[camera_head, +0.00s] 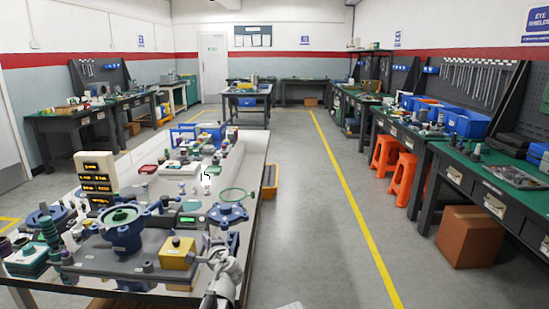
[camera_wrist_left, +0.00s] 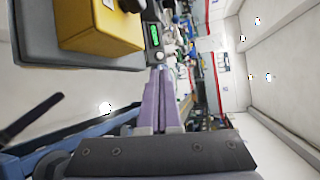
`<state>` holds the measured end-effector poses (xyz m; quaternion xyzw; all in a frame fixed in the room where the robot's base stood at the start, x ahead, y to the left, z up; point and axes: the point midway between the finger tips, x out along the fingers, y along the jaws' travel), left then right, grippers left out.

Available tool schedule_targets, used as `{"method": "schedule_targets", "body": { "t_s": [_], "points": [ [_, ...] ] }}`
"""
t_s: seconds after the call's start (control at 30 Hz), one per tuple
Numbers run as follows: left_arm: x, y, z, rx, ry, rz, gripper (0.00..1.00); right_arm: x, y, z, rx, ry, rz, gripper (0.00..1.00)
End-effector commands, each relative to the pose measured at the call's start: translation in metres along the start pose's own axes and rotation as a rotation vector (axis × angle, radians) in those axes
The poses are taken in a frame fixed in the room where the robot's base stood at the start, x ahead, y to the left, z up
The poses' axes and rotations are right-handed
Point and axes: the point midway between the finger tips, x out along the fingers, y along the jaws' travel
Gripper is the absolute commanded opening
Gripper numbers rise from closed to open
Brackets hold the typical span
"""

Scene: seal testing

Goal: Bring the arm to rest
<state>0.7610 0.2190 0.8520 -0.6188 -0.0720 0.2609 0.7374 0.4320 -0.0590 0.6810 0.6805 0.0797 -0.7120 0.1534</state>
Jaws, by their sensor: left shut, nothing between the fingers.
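My left gripper (camera_head: 234,243) is at the near right edge of the white test bench (camera_head: 256,165), beside the yellow box (camera_head: 177,253). Its pale arm comes up from the bottom of the head view. In the left wrist view the two fingers (camera_wrist_left: 158,72) lie together, shut and empty. The yellow box (camera_wrist_left: 98,25) and a small unit with a green display (camera_wrist_left: 155,34) show beyond them in that view. The fingers look apart from the box. My right gripper is not in view.
On the bench stand a blue-grey flanged vessel (camera_head: 122,232), a second blue flange (camera_head: 228,213) and a sign with lit panels (camera_head: 97,181). Open floor with a yellow line lies to the right. Orange stools (camera_head: 402,181) and a cardboard box (camera_head: 468,237) stand by the right workbench.

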Motion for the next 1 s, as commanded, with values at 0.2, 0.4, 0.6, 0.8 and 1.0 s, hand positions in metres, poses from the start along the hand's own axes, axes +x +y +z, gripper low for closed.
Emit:
{"method": "schedule_targets", "body": {
  "t_s": [0.2,0.4,0.6,0.8,1.0],
  "points": [
    [-0.022,0.002,0.007,-0.116,-0.026,0.093,0.00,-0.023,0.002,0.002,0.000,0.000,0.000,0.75],
    [-0.058,0.011,0.014,-0.283,-0.070,0.250,0.00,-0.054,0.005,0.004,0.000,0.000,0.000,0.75],
    [-0.126,0.027,0.017,-0.497,-0.146,0.514,0.00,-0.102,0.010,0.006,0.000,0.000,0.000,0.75],
    [-0.247,0.046,0.013,-0.695,-0.282,0.925,0.00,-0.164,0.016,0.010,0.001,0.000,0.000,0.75],
    [-0.333,0.052,0.011,-0.742,-0.388,1.199,0.00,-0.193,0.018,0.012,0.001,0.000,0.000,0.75]
  ]
}}
